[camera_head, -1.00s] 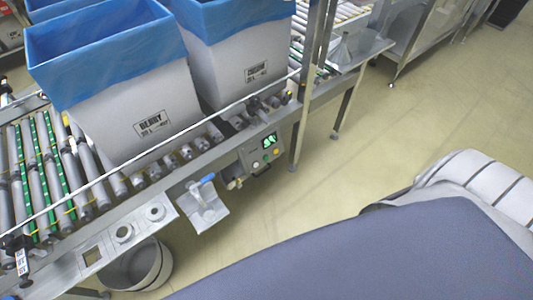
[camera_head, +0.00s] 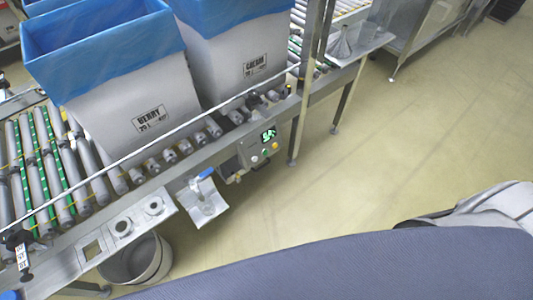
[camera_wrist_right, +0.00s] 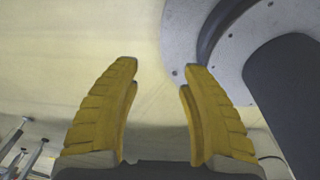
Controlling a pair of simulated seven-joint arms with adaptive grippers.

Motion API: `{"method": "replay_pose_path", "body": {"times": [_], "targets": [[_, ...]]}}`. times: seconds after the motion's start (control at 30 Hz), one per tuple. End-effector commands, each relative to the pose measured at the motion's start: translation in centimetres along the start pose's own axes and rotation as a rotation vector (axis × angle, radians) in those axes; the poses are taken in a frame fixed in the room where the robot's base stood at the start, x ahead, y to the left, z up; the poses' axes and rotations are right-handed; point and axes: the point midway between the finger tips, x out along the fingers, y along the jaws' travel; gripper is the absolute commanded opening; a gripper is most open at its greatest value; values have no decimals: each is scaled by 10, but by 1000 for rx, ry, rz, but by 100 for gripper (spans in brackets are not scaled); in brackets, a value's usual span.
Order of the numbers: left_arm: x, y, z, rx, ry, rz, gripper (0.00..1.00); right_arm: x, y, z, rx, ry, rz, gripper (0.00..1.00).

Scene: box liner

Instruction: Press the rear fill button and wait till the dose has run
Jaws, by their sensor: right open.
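A grey control box (camera_head: 259,150) with a lit green display (camera_head: 268,134) hangs on the front of the conveyor frame in the head view. Small buttons sit below the display, among them a green one (camera_head: 264,152) and a pale one (camera_head: 275,146). They are too small to tell which is the rear fill button. My right gripper (camera_wrist_right: 158,72) shows only in the right wrist view. Its two yellow ribbed fingers are apart with nothing between them, over pale floor, and the control box is not in that view. My left gripper is not in view.
Two white boxes with blue liners, one marked BERRY (camera_head: 140,110) and one CREAM (camera_head: 235,65), stand on the roller conveyor (camera_head: 45,165). A blue-handled tap (camera_head: 204,175) sits left of the control box. A bin (camera_head: 140,262) stands below.

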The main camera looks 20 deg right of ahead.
Motion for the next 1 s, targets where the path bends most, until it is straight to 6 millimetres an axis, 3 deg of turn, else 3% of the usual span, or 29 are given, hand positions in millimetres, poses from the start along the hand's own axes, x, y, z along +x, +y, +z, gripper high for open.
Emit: {"method": "replay_pose_path", "body": {"times": [0.3, 0.7, 1.0], "targets": [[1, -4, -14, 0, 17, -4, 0, -1, -4, 14, 0, -15, -4, 44], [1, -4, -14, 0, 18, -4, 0, -1, -4, 13, 0, -16, -4, 0], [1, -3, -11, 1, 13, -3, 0, -1, -3, 11, 0, -13, -3, 0]]}}
